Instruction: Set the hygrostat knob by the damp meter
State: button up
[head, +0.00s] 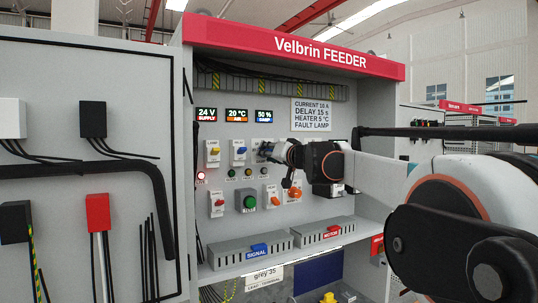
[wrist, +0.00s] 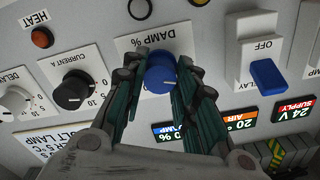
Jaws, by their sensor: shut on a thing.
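The hygrostat knob (wrist: 160,72) is a blue round dial on a white plate marked DAMP %, seen upside down in the wrist view. My gripper (wrist: 161,82) has its green-padded fingers on both sides of it, shut on it. The knob's pointer and most of its scale are hidden. The damp meter (head: 264,116) reads 50 % in the head view; in the wrist view its display (wrist: 170,131) is partly covered by a finger. In the head view my gripper (head: 269,151) reaches the panel from the right and hides the knob.
A black CURRENT A knob (wrist: 73,91) and a white DELAY knob (wrist: 14,102) sit close to my fingers on one side. A blue switch (wrist: 268,75) marked OFF sits on the other. A grey trunking box (head: 250,250) with a SIGNAL label lies below the controls.

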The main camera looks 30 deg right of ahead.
jog(key=m, duration=0.9)
jog(key=shift+b, duration=0.35)
jog(key=shift+m, duration=0.4)
jog(key=o, duration=1)
jog(key=shift+o, duration=0.2)
jog(key=shift+s, duration=0.1)
jog(key=s, duration=0.7)
jog(key=shift+s+d, duration=0.15)
